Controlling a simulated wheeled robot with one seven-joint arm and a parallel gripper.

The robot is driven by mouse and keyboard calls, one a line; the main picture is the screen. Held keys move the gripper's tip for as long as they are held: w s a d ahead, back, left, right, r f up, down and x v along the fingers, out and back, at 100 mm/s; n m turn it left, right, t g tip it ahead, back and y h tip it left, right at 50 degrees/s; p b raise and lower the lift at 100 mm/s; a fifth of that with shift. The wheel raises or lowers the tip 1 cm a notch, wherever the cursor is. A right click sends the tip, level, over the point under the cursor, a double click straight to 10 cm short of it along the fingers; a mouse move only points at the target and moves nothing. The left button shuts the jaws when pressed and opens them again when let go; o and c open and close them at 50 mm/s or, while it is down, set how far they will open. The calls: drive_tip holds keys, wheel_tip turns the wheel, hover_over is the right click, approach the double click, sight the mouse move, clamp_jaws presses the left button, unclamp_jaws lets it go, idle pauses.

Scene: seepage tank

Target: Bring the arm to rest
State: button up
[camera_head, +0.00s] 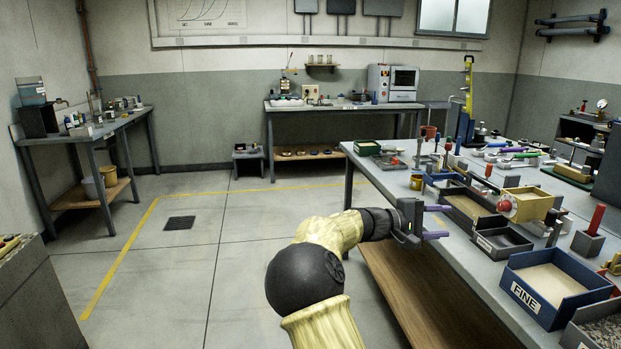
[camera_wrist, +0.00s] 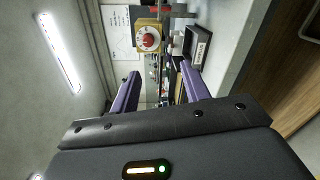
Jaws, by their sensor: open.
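My gripper (camera_head: 436,222) is at the left edge of the long workbench (camera_head: 405,183) in the head view, with its purple fingers pointing right over the bench edge. The fingers are apart and nothing shows between them. In the wrist view my gripper (camera_wrist: 158,92) has one purple finger on each side, with empty space between. My arm is stretched forward from the bottom of the head view, bent at its black joint. The wrist view is rolled, with the bench edge running along its right side.
Near the fingers stand a yellow box with a red knob (camera_head: 527,204), a dark tray (camera_head: 502,243) and a blue bin marked FINE (camera_head: 557,285). Open floor (camera_head: 200,262) with a yellow line and a drain grate (camera_head: 180,223) lies left of the bench.

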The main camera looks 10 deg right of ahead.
drive_tip(key=s+a+f+m+y, duration=0.1)
drive_tip(key=s+a+f+y, duration=0.1)
drive_tip(key=s+f+y, duration=0.5)
drive_tip(key=s+a+f+m+y, duration=0.1)
drive_tip(key=s+a+f+y, duration=0.3)
drive_tip(key=f, duration=0.6)
drive_tip(key=s+a+f+m+t+y, duration=0.1)
drive_tip(key=s+a+f+y, duration=0.15)
drive_tip(key=s+a, duration=0.55)
drive_tip(key=s+a+f+m+y, duration=0.1)
drive_tip(key=s+a+y, duration=0.3)
drive_tip(key=s+a, duration=0.4)
wheel_tip(320, 180, up, 28)
drive_tip(key=p, duration=2.7)
drive_tip(key=shift+s+f, duration=0.15)
drive_tip(key=shift+f, duration=0.05)
drive_tip(key=shift+d, duration=0.1)
drive_tip(key=shift+d, duration=0.1)
